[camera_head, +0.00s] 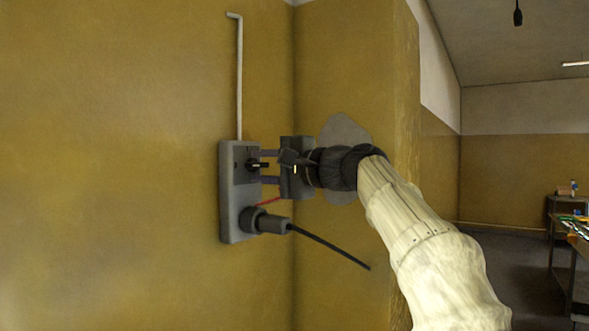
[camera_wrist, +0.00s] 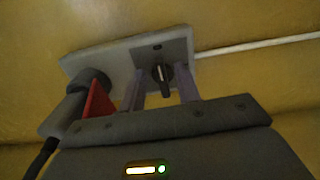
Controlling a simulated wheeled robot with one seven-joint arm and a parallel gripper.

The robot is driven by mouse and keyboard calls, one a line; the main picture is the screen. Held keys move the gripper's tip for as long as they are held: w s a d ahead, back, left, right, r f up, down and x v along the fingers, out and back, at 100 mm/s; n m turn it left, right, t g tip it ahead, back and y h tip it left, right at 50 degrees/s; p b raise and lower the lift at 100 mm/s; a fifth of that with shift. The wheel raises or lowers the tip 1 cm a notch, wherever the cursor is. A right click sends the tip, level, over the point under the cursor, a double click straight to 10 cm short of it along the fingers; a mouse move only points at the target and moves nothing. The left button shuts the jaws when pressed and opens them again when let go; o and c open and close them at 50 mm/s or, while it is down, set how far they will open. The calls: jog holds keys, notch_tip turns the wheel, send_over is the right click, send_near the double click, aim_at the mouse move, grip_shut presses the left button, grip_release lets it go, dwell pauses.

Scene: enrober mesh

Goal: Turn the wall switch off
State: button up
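The wall switch is a grey box (camera_head: 228,192) on the yellow wall, with a small black rotary knob (camera_head: 252,165) on its upper half. The knob (camera_wrist: 164,76) also shows in the wrist view, its grip bar pointing roughly toward my gripper's body. My gripper (camera_head: 264,167) faces the box from the right, its two fingers apart. In the wrist view the fingers (camera_wrist: 160,90) stand on either side of the knob with gaps, and nothing is clamped between them. Whether the fingertips touch the box face is unclear.
A black plug (camera_head: 268,222) with a cable sits in the box's lower half, just below my gripper. A red piece (camera_wrist: 98,101) is beside the plug. A pale conduit (camera_head: 239,80) rises from the box. The wall corner is close behind my gripper.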

jog(key=b+v, duration=0.4)
jog(key=v, duration=1.3)
jog(key=shift+f, duration=0.1)
jog(key=w+d+f+m+g+h+p, duration=0.1)
jog(key=w+f+h, duration=0.15)
jog(key=f, duration=0.85)
jog(key=w+d+f+g+h+p, duration=0.1)
jog(key=f+h, duration=0.3)
jog(key=f, duration=0.6)
jog(key=w+d+f+m+g+h, duration=0.1)
jog(key=w+f+h, duration=0.15)
jog(key=f, duration=0.85)
jog(key=s+f+n+g+h+p, duration=0.3)
jog(key=s+f+n, duration=0.6)
jog(key=s+f, duration=1.1)
notch_tip(320, 180, down, 4)
jog(key=shift+s+d+r+g+h, duration=0.1)
jog(key=shift+s+d+g+h, duration=0.2)
jog(key=shift+g+h, duration=0.85)
